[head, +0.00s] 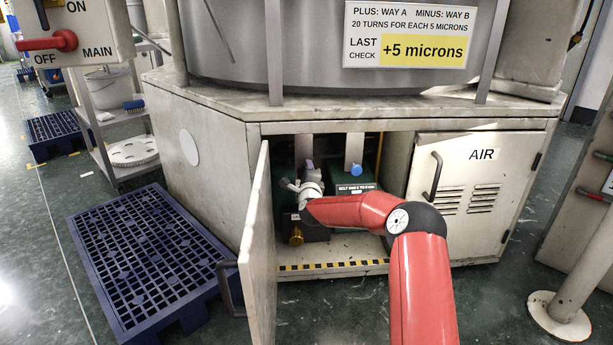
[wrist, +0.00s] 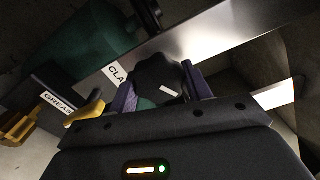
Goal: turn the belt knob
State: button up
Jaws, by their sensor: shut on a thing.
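In the wrist view my gripper (wrist: 161,88) is shut on a dark, lobed knob (wrist: 155,74), with one purple finger on each side of it. The knob bears a short white mark. In the head view my red arm reaches into the open cabinet under the machine.
The open cabinet door (head: 257,250) stands left of my arm, and the shut AIR door (head: 470,190) right of it. A sign (head: 408,35) reads "+5 microns" and 20 turns for each 5 microns. In the wrist view a GREASE label (wrist: 58,103) and yellow lever (wrist: 85,111) are close by.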

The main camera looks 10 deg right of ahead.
dwell(0.3)
jog(key=o, duration=1)
jog(key=shift+s, duration=0.1)
jog(key=shift+s+a, duration=0.2)
jog(key=shift+s, duration=1.75)
jog(key=shift+s+a, duration=0.15)
jog(key=shift+s, duration=1.75)
